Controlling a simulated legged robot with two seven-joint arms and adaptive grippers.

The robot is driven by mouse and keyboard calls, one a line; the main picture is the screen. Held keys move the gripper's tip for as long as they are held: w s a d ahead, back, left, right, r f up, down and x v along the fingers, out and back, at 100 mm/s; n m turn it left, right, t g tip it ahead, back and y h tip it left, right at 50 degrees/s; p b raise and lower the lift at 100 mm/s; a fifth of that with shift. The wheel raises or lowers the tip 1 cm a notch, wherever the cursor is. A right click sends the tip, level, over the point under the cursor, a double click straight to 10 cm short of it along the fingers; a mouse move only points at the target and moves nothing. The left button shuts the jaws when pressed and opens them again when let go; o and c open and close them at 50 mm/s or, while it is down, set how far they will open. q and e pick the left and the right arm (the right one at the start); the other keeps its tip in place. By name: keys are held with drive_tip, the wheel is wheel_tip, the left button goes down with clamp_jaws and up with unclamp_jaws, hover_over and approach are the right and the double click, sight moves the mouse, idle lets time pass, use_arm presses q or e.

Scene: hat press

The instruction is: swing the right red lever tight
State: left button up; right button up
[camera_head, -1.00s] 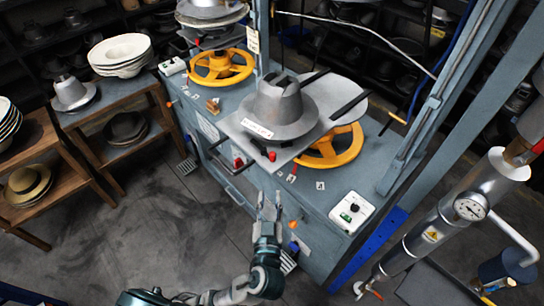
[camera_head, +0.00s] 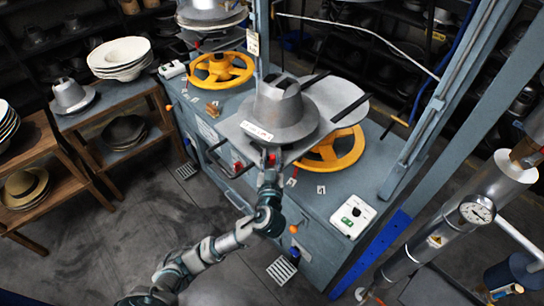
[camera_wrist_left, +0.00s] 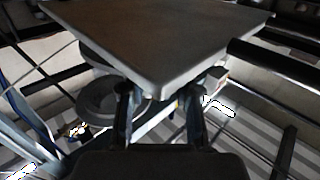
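The right red lever (camera_head: 271,157) shows as a small red tip at the front corner of the grey plate (camera_head: 232,127) under the grey metal hat form (camera_head: 281,105). A second red piece (camera_head: 238,164) sits to its left by a black bar. My left gripper (camera_head: 268,168) is right at the right red lever and partly hides it; I cannot tell whether they touch. In the left wrist view, the fingers (camera_wrist_left: 161,98) are apart on either side of the plate's corner (camera_wrist_left: 158,88), and no red lever shows there. My right gripper is not in view.
Yellow handwheels (camera_head: 335,150) sit on the blue-grey press bench (camera_head: 310,185). A white control box (camera_head: 352,215) stands at its front right. A steel pipe with a gauge (camera_head: 477,212) rises at the right. Wooden stands with hats (camera_head: 125,132) are at the left; the floor between is clear.

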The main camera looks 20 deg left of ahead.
use_arm(q)
drive_tip(key=shift+d, duration=0.1)
clamp_jaws()
